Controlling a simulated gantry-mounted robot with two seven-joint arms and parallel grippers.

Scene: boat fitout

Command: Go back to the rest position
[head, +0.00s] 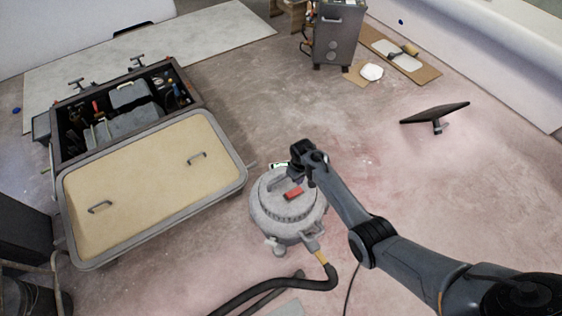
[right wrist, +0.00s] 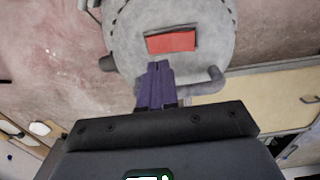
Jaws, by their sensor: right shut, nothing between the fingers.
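My right gripper (head: 289,174) is over the top of a round grey vacuum-like machine (head: 262,222) in the middle of the floor. In the right wrist view its two fingers (right wrist: 155,68) are together with nothing between them. The fingertips point at the machine's lid (right wrist: 200,20), just short of a red block or switch (right wrist: 172,41) on it. I cannot tell whether they touch the lid. The red part also shows in the head view (head: 293,193). My right arm reaches in from the lower right. My left gripper is not in view.
A black hose (head: 325,284) runs from the machine across the floor. An open toolbox (head: 60,155) with a tan-lined lid (head: 150,185) lies at the left. A grey cabinet (head: 338,38) stands at the back. A dark panel on a stand (head: 435,112) is at the right. Open floor lies between them.

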